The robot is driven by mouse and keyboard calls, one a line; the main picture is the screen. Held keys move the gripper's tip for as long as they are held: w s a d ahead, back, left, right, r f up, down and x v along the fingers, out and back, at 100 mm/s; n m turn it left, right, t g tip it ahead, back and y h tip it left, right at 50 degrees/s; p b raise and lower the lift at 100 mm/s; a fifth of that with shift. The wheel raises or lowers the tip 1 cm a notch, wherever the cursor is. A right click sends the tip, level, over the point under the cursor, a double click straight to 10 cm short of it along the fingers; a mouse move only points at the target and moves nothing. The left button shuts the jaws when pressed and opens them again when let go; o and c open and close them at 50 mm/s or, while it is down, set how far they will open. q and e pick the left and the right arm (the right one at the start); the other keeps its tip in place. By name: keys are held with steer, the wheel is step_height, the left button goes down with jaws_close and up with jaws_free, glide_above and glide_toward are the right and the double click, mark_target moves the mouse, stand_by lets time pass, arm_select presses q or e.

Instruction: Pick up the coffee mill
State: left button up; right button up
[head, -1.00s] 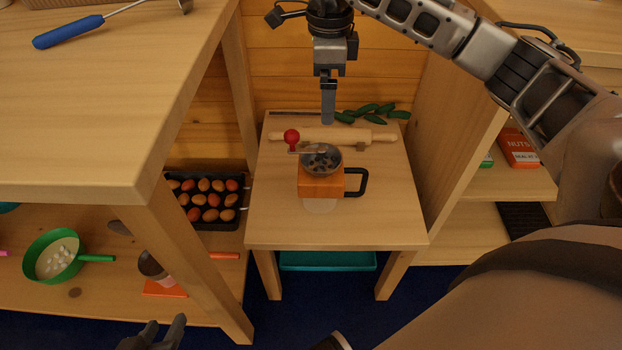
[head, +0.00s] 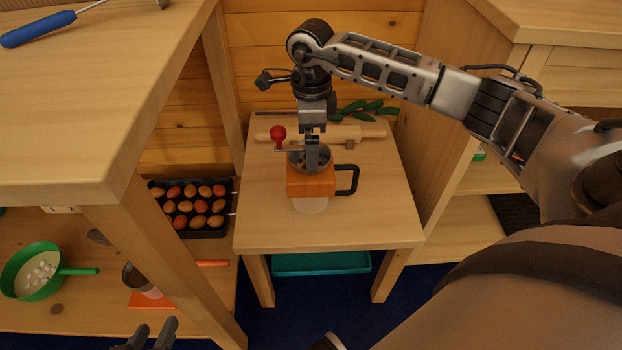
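The coffee mill (head: 311,184) stands upright on the small wooden table. It has an orange body, a grey bowl top, a crank with a red knob (head: 278,133) and a dark side handle (head: 349,179). My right gripper (head: 312,158) points straight down over the mill, its fingers in front of or inside the bowl top. I see its fingers edge-on, so their gap is hidden, and I cannot tell whether they touch the mill. My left gripper (head: 150,338) is at the bottom edge, partly cut off, with two fingers apart and nothing between them.
A rolling pin (head: 355,133) and several green cucumbers (head: 370,110) lie behind the mill on the small table (head: 265,222). A larger table (head: 90,120) stands at left, with an egg tray (head: 205,232) and a green pan (head: 30,292) below. A shelf unit is at right.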

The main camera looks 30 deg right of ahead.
mark_target(323, 178)
step_height(323, 178, down, 4)
steer(key=shift+w+r+b, duration=0.1)
steer(key=shift+r+b, duration=0.05)
steer(key=shift+b, duration=0.2)
steer(key=c, duration=1.8)
steer(key=shift+r, duration=0.15)
steer(key=shift+c, duration=0.7)
steer(key=shift+r, duration=0.1)
